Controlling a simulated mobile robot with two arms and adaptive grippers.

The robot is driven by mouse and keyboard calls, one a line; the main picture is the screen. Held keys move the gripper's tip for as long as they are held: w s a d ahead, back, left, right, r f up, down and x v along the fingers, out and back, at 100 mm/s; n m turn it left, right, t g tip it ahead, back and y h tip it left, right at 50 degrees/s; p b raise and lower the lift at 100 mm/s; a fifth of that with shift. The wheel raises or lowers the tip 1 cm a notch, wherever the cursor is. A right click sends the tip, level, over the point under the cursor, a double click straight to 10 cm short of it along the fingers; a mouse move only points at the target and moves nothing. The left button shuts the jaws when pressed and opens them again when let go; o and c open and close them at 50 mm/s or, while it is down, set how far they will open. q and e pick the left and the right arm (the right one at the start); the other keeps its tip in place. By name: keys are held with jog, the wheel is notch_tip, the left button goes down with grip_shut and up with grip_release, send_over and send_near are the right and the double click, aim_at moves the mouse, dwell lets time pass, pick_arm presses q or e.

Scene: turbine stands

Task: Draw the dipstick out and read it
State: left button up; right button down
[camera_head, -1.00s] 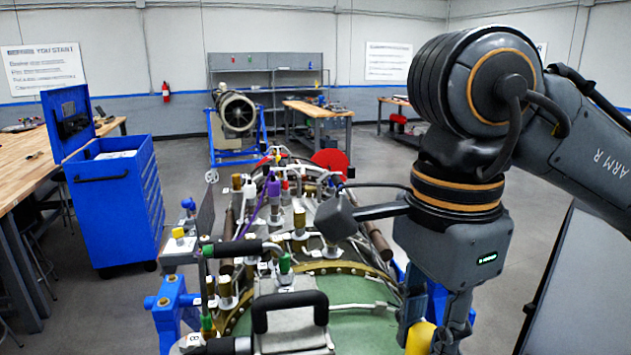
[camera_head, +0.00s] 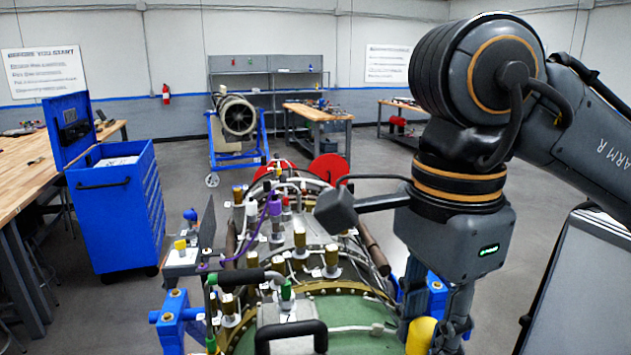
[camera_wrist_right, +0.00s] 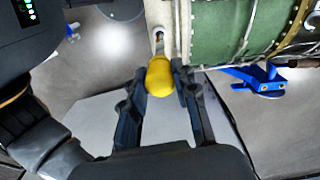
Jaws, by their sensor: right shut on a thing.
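The turbine engine (camera_head: 345,313) lies on its stand below me, with a green casing and many fittings. The dipstick's yellow knob (camera_wrist_right: 160,75) is between the two fingers of my right gripper (camera_wrist_right: 161,84), which is shut on it. A short metal stem (camera_wrist_right: 159,45) runs from the knob to a round port (camera_wrist_right: 158,32) on the engine's pale edge. The stem's far end is hidden, and no markings can be read. In the head view the yellow knob (camera_head: 419,336) shows at the bottom, right of the casing. My left gripper is not in view.
Blue stand posts (camera_head: 173,318) flank the engine. A blue tool cart (camera_head: 115,205) and a long workbench (camera_head: 25,180) are on the left. A grey panel-like surface (camera_head: 590,280) stands at the right. Open floor lies behind, before another turbine (camera_head: 238,115).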

jog(key=shift+r+p, duration=0.7)
jog(key=shift+r, duration=3.15)
jog(key=c, duration=1.7)
grip_release()
grip_shut()
